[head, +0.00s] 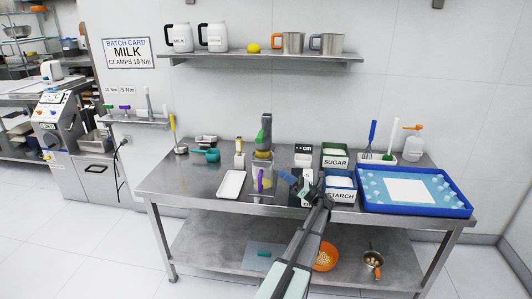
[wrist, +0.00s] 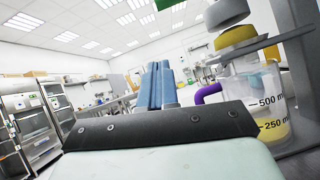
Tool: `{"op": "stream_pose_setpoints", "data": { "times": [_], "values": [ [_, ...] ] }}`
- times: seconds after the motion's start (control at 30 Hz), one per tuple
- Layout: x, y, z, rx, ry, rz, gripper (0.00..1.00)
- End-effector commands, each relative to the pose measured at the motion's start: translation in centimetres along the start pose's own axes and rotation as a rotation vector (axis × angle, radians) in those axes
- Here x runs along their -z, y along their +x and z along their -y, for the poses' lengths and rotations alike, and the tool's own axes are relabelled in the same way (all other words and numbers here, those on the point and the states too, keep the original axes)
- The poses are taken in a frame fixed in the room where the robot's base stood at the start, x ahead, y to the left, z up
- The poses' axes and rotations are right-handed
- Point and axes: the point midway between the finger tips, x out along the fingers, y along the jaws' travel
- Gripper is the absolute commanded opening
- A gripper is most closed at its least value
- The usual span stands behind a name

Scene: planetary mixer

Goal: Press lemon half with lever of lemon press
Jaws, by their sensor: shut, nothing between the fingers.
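The lemon press (head: 267,124) stands upright near the back middle of the steel table, with a green part, seemingly its lever grip (head: 261,136), at its upper front. In the wrist view, its grey pressing cup (wrist: 226,12) hangs just above the yellow lemon half (wrist: 237,37), which sits on the press's holder. A clear measuring jug (wrist: 262,100) with a purple handle and some yellow liquid stands below. My gripper (head: 287,177), with blue fingers (wrist: 160,85), is shut and empty, to the right of and in front of the press.
A white tray (head: 231,184) lies left of the press. The sugar bin (head: 335,158) and starch bin (head: 340,187) stand to the right, close to my arm. A blue tray (head: 452,205) fills the table's right end. A shelf (head: 260,57) with jugs hangs above.

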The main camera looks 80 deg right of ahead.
Motion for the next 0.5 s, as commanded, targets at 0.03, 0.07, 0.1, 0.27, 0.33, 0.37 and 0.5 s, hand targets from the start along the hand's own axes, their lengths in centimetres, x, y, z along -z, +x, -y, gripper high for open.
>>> {"op": "stream_pose_setpoints", "data": {
  "times": [0.03, 0.07, 0.1, 0.27, 0.33, 0.37, 0.5],
  "values": [
    [-0.4, -0.4, 0.1, 0.002, -0.001, 0.008, 0.00],
    [-0.6, -0.4, 0.0, 0.003, 0.000, 0.010, 0.00],
    [-0.7, -0.3, 0.0, 0.003, 0.000, 0.012, 0.00],
    [-0.7, 1.3, -0.1, 0.002, 0.000, 0.012, 0.00],
    [-0.7, 2.3, -0.1, 0.001, 0.000, 0.011, 0.00],
    [-0.7, 2.8, -0.1, 0.001, 0.000, 0.011, 0.00],
    [-0.6, 5.3, -0.1, 0.001, 0.000, 0.010, 0.00]
  ]
}}
